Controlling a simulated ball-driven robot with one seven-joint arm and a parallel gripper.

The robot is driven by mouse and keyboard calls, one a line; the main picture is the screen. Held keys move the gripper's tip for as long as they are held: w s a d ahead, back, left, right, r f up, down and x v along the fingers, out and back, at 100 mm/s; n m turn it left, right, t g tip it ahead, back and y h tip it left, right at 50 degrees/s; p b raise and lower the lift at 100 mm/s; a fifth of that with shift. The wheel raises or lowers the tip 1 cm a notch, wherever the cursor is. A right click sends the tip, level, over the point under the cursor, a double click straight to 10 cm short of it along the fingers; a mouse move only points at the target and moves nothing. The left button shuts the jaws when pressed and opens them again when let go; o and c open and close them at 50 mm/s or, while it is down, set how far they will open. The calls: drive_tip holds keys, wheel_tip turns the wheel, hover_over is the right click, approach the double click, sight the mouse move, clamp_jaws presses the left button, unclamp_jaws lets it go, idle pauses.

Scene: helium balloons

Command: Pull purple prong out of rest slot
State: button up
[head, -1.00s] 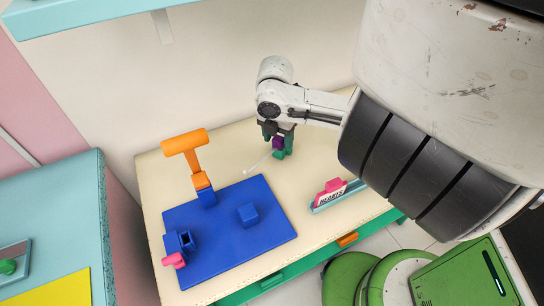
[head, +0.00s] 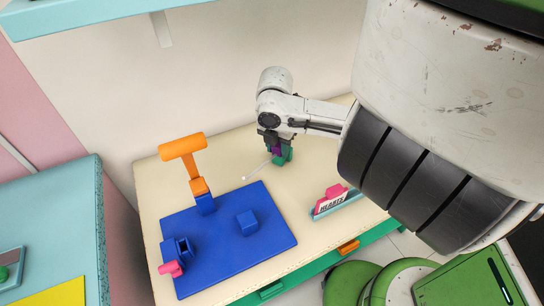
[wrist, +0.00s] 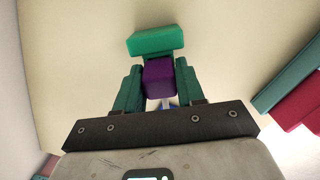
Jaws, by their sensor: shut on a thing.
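My gripper (wrist: 159,80) is shut on the purple prong (wrist: 158,77), with a green finger against each side of it. A teal-green block, seemingly the rest (wrist: 155,40), lies just beyond the prong in the wrist view. In the head view my gripper (head: 275,148) is low over the table's back part, and only a little of the purple prong (head: 276,150) shows. The green rest (head: 284,155) stands beside and under it. A thin white rod (head: 257,171) runs from there toward the lower left. Whether the prong is still inside a slot is hidden.
A card stand (head: 337,205) is to the right. Between them, the table front is clear.

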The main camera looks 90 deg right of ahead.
drive_tip(key=o, duration=0.5)
drive_tip(key=c, duration=0.5)
drive_tip(key=shift+r, duration=0.1)
drive_tip(key=shift+r, duration=0.1)
drive_tip(key=shift+r+p, duration=0.35)
drive_tip(key=shift+p, duration=0.1)
drive_tip(key=shift+r+p, duration=0.4)
drive_tip(key=shift+r, duration=0.1)
